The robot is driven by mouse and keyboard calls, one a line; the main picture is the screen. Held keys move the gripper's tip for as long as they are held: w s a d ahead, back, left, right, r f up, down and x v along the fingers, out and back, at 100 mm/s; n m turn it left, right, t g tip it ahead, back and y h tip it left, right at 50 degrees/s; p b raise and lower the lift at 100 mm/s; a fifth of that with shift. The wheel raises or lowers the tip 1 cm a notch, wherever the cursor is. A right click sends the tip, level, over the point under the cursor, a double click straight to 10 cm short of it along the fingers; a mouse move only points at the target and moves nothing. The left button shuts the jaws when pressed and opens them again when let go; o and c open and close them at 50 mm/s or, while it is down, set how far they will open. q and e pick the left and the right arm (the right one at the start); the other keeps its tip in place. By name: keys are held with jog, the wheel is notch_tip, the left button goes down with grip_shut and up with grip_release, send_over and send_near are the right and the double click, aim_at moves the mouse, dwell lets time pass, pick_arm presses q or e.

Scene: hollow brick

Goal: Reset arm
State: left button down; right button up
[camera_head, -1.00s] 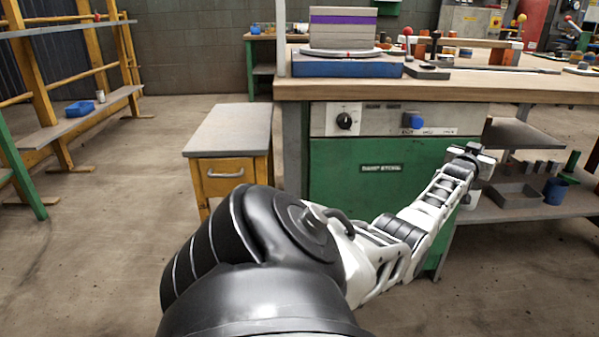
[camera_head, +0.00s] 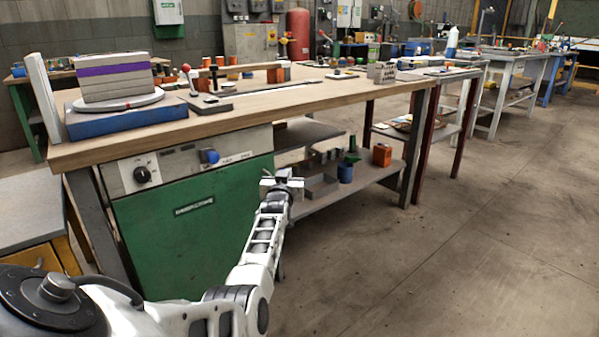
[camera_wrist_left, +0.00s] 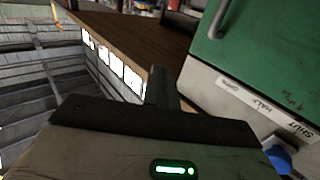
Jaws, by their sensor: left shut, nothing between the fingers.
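My left arm reaches in from the bottom left in the head view. Its gripper (camera_head: 282,180) is in front of the workbench, below the tabletop and beside the right edge of the green cabinet. In the left wrist view the fingers (camera_wrist_left: 161,88) are together with nothing between them. The green cabinet front (camera_wrist_left: 265,50) and its labelled panel show tilted there, beside the gripper. My right gripper is in neither view.
The wooden workbench (camera_head: 250,108) carries a grey block with a purple band (camera_head: 112,76) on a turntable over a blue base (camera_head: 125,118). The floor at right is clear.

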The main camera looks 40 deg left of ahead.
pick_arm(q)
jog(key=s+d+p, duration=0.1)
jog(key=d, duration=0.6)
jog(key=shift+p, duration=0.4)
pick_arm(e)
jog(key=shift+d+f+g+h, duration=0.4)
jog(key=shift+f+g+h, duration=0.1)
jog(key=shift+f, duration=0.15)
